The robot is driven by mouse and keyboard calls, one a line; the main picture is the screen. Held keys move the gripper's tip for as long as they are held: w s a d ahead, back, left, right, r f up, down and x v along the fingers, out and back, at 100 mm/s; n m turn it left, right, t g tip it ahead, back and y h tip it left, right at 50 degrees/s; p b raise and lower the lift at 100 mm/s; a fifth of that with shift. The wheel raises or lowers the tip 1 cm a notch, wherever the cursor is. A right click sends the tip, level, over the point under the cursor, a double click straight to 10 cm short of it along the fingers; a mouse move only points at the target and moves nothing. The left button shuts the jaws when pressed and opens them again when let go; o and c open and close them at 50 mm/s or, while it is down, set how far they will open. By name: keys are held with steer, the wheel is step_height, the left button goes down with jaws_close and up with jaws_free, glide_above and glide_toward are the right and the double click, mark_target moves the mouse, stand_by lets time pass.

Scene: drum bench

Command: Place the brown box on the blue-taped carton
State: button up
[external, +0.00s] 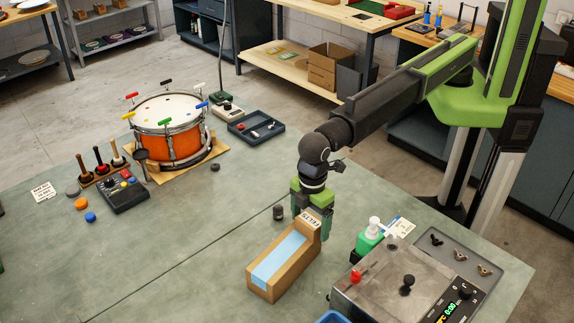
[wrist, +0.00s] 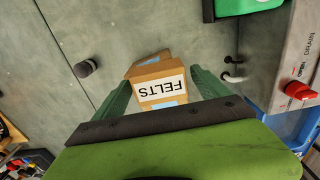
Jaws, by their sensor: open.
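The long brown carton with a pale blue tape strip (external: 268,283) lies on the green bench, left of the steel machine. The small brown box with a white FELTS label (external: 310,221) is at the carton's far right end, apparently on top of it; the contact is hard to see. My gripper (external: 312,222) points down over that end. In the wrist view the FELTS box (wrist: 160,92) is between the fingers of my open gripper (wrist: 162,85), with small gaps at both sides.
A black cylinder (external: 278,212) stands left of my gripper. A green bottle (external: 369,238) and the steel machine (external: 385,285) are close on the right. An orange drum (external: 170,130) and a black control box (external: 123,194) are farther left. The bench left of the carton is mostly clear.

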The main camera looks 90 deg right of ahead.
mark_target(310, 219)
step_height(310, 219, up, 12)
steer(key=p, duration=1.1)
steer(key=shift+f, duration=0.15)
steer(key=w+d+m, duration=0.2)
steer(key=w+d, duration=0.1)
steer(key=d, duration=1.1)
steer(key=w+d+m, duration=0.2)
steer(key=w+d, duration=0.1)
steer(key=d, duration=1.2)
steer(key=s+d+m, duration=0.1)
steer(key=s+d, duration=0.2)
steer(key=d, duration=0.8)
steer(key=s+d+m, duration=0.2)
steer(key=s+d, duration=0.1)
steer(key=d, duration=0.8)
steer(key=s+d+m, duration=0.2)
steer(key=s+d, duration=0.1)
steer(key=d, duration=0.8)
steer(key=shift+d, duration=0.25)
